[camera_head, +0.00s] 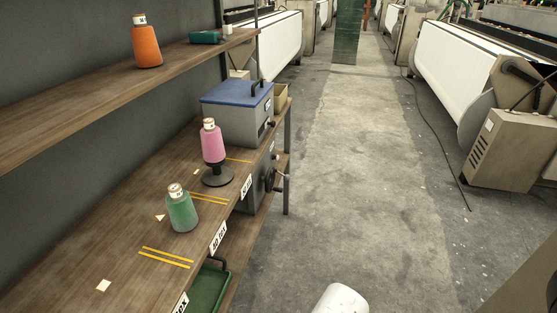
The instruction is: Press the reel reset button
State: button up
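I cannot make out a reel reset button in this view. A grey box with a blue lid and a dark handle (238,112) stands at the far end of the wooden shelf, with a small dark knob on its right side. Below it, a grey unit (258,190) with dark crank-like parts (272,178) sits at the shelf's aisle side, partly hidden by the shelf edge. Which of these carries the button, if either, I cannot tell. My gripper is not in view.
A green tray (207,290) sits below. The concrete aisle (350,180) is clear; looms (470,65) line the right.

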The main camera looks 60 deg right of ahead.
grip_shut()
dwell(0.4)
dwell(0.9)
